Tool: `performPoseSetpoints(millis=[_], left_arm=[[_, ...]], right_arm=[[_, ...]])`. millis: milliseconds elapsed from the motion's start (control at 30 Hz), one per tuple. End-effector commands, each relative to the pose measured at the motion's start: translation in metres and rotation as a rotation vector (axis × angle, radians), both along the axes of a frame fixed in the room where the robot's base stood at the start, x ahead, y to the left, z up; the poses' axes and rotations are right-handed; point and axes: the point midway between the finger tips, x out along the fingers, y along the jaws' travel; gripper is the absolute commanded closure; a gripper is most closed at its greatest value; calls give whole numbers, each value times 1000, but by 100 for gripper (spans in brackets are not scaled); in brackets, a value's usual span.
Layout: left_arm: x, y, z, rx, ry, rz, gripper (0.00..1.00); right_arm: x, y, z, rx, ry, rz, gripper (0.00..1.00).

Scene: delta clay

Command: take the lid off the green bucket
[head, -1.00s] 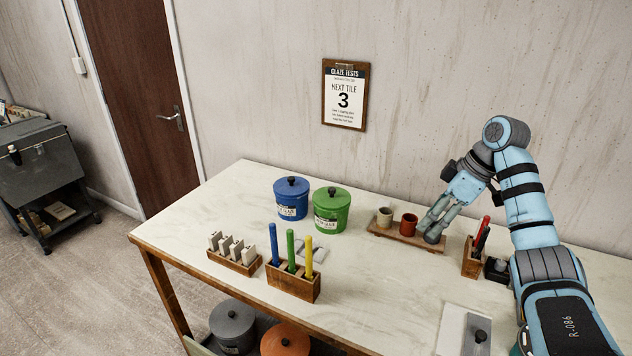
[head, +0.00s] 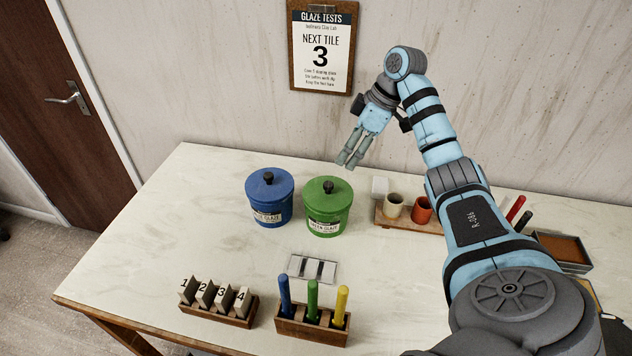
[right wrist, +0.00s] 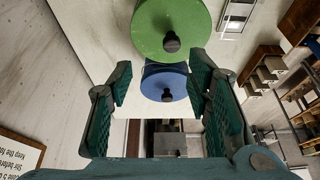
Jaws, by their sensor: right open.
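The green bucket (head: 327,215) stands on the table with its green lid (head: 328,192) on and a dark knob (head: 328,186) on top. My right gripper (head: 350,163) is open and empty, above and slightly right of the green bucket in the head view. In the right wrist view the green lid (right wrist: 160,25) shows at the top, beyond the open fingers (right wrist: 165,95), with its knob (right wrist: 171,42) between their lines. The fingers do not touch the lid. My left gripper is not in view.
A blue lidded bucket (head: 269,205) stands close left of the green one. A wooden tray (head: 380,219) with two cups is at right. A wooden holder (head: 312,330) with coloured sticks and a numbered tile rack (head: 219,312) stand in front.

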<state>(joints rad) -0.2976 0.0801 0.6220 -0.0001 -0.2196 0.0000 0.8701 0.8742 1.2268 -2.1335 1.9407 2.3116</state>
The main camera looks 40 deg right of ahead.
Motion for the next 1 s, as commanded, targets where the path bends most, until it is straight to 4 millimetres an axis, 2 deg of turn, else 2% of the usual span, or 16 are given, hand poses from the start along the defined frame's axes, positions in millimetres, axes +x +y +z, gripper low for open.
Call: performPoseSetpoints(millis=[33,133,333,500,633,767,867,1000], left_arm=[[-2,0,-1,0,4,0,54],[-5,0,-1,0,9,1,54],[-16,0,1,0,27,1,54],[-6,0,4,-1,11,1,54],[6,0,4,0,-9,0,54],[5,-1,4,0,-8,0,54],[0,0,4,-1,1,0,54],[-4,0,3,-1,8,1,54]], right_arm=[[3,4,-14,1,5,2,55],[13,10,-38,2,5,-1,55],[25,21,-64,1,9,0,55],[36,37,-91,1,10,-3,55],[39,39,-101,0,8,-3,55],[39,38,-101,-1,7,-3,55],[39,38,-101,-1,7,-3,67],[39,38,-101,-1,7,-3,90]])
